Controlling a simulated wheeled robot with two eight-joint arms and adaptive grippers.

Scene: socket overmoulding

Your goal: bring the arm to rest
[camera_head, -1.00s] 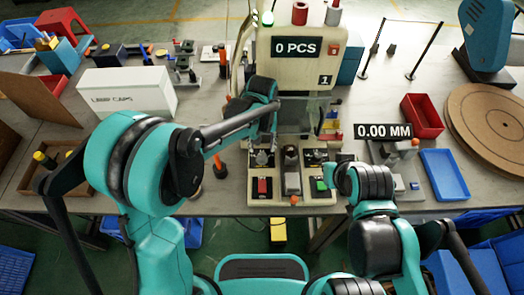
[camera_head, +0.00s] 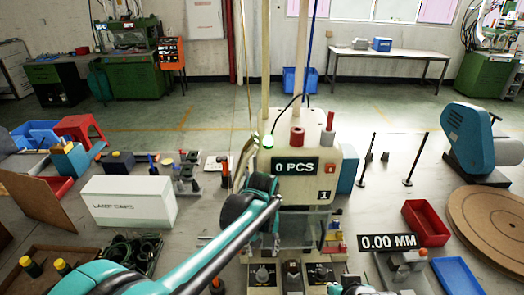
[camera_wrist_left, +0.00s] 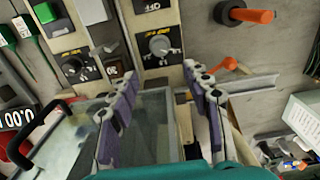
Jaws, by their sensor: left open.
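The wrist of my left arm (camera_head: 262,190) is in front of the machine's left side, below its "0 PCS" counter (camera_head: 297,166). In the left wrist view my left gripper (camera_wrist_left: 160,72) is open, with two purple-padded fingers apart and nothing between them. A clear guard panel (camera_wrist_left: 85,140) and the machine's control panel with a knob (camera_wrist_left: 158,46) lie beyond the fingers. The fingers are hard to make out in the head view. Only part of my right arm (camera_head: 360,288) shows at the bottom edge; its gripper is out of sight.
A white carton (camera_head: 130,203) stands left on the bench. A red bin (camera_head: 425,222), a blue tray (camera_head: 458,277) and a round brown board (camera_head: 492,222) are on the right. In the wrist view an orange handle (camera_wrist_left: 252,16) sticks out near the gripper.

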